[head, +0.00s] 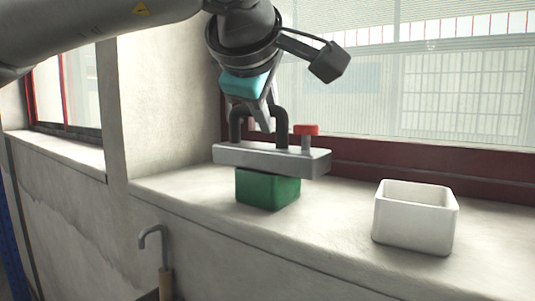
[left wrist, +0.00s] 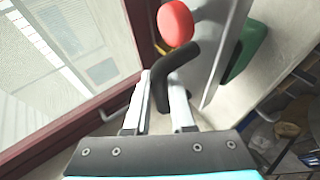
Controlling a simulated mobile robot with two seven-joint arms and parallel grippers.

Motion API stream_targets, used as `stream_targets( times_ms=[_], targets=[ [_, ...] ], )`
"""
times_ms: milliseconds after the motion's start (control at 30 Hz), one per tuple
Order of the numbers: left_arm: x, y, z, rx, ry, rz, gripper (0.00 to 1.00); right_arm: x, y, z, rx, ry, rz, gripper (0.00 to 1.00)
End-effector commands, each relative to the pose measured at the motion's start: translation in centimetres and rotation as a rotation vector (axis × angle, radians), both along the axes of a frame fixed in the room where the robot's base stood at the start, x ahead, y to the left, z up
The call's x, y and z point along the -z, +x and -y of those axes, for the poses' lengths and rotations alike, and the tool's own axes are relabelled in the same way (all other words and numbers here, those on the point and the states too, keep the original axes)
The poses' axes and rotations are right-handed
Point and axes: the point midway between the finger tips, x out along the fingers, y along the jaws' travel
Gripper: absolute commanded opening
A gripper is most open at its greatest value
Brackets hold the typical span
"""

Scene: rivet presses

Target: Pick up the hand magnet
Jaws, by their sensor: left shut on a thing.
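The hand magnet is a grey bar (head: 240,157) with a black arched handle (head: 281,127) and a red knob (head: 306,130) on a short post. My left gripper (head: 262,118) comes down from above and is shut on the handle. In the left wrist view the fingers (left wrist: 160,100) close around the black handle (left wrist: 182,66), with the red knob (left wrist: 175,22) beyond it. The bar is roughly level over a green box (head: 268,190) and hides its top, so I cannot tell whether they touch. My right gripper is out of view.
A white open container (head: 415,222) stands on the window sill (head: 335,210) to the right, with bare sill between it and the green box. The red-framed window is close behind. A grey hooked rod (head: 162,245) shows below the sill's front edge.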

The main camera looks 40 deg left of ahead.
Motion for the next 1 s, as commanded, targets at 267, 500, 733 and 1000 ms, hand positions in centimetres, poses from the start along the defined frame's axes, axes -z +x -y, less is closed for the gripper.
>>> stream_targets(
  times_ms=[267, 500, 733, 1000],
  targets=[
    [-0.04, -0.01, 0.01, 0.000, 0.000, 0.001, 0.00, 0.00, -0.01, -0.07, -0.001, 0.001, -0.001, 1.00],
    [-0.05, -0.01, 0.02, 0.000, 0.000, 0.001, 0.00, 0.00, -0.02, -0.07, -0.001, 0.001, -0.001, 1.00],
    [-0.06, -0.01, 0.01, 0.000, 0.000, 0.001, 0.00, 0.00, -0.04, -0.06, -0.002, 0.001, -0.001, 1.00],
    [-0.06, -0.01, 0.01, 0.000, 0.001, 0.002, 0.00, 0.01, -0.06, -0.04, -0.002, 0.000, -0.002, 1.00]
  ],
)
